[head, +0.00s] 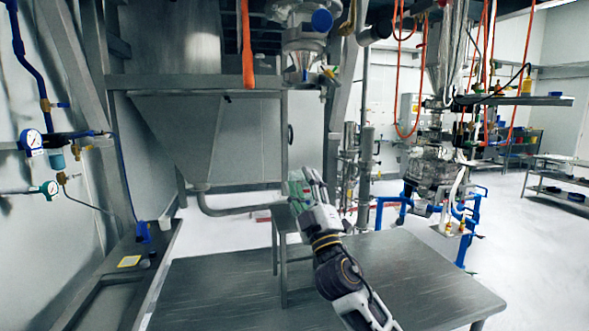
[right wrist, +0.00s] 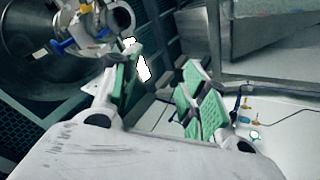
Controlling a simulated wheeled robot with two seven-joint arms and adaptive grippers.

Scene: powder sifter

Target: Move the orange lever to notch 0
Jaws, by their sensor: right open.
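A small orange-yellow handle (head: 330,72) shows at the outlet under the steel sifter vessel (head: 303,45), at the top of the head view. It looks like the lever, but no notch marks can be read. In the right wrist view, a metal valve (right wrist: 100,28) with a blue part and a small orange piece (right wrist: 86,8) is at the upper left. My right gripper (head: 306,182), with green finger pads, is raised over the table, well below the vessel. It is open and empty, and its fingers (right wrist: 160,92) are spread apart. My left gripper is not in view.
A bare grey table (head: 420,275) fills the front. A large steel hopper (head: 225,135) on a frame stands behind it. A thick orange strip (head: 247,45) hangs at the top. Gauges (head: 31,140) line the left wall. Another machine (head: 435,170) with blue pipes stands to the right.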

